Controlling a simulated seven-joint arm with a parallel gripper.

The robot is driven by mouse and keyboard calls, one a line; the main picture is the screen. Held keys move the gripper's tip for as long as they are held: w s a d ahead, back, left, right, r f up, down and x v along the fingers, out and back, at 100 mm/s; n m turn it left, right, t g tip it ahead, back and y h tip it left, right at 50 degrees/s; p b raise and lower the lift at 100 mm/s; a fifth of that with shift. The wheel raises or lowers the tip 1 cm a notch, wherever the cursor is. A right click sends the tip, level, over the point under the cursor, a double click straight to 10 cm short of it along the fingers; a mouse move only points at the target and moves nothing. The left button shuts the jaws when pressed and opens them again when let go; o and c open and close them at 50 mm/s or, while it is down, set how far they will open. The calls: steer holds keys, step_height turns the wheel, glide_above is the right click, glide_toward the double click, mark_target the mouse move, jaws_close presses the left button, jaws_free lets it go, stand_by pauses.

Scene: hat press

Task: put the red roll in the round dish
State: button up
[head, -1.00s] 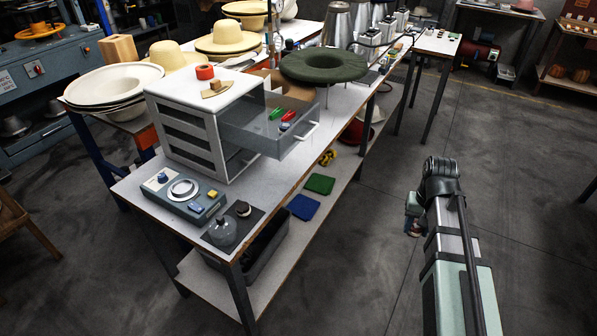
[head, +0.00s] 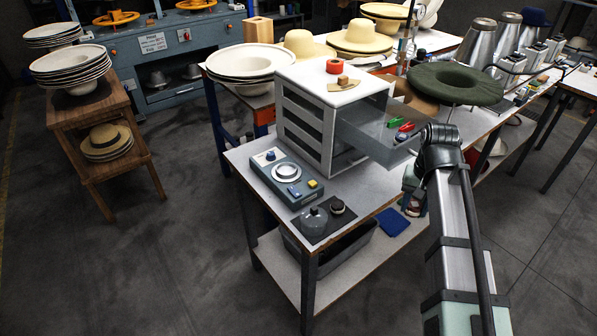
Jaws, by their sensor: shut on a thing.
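The red roll (head: 334,66) lies on top of the white drawer cabinet (head: 307,114), beside a small wooden block on a tan piece. A round pale dish (head: 287,171) is set on the blue-grey device (head: 284,179) at the front left of the table. I take it to be the round dish, and it looks empty. My arm comes up from the lower right, and its dark joint is in front of the open drawer's right end in the picture. Only a small part beyond that joint shows, left of the arm. My gripper's fingers are hidden, so I cannot see what they hold.
The open grey drawer (head: 372,138) sticks out to the right, with green and red items inside.

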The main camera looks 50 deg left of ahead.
steer(key=s+a+r+n, duration=0.2)
steer(key=s+a, duration=0.2)
steer(key=a, duration=0.9)
steer(key=s+a+r+n, duration=0.25)
steer(key=s+a, duration=0.25)
steer(key=a, duration=0.7)
steer(key=s+a+r+n, duration=0.15)
steer(key=s+a, duration=0.25)
steer(key=a, duration=0.9)
steer(key=shift+n, duration=0.4)
steer(key=shift+a+f, duration=0.1)
steer(key=shift+f, duration=4.75)
steer(key=shift+f, duration=0.6)
steer(key=o, duration=1)
steer(key=shift+o, duration=0.2)
steer(key=shift+r, duration=0.1)
step_height(320, 180, up, 13)
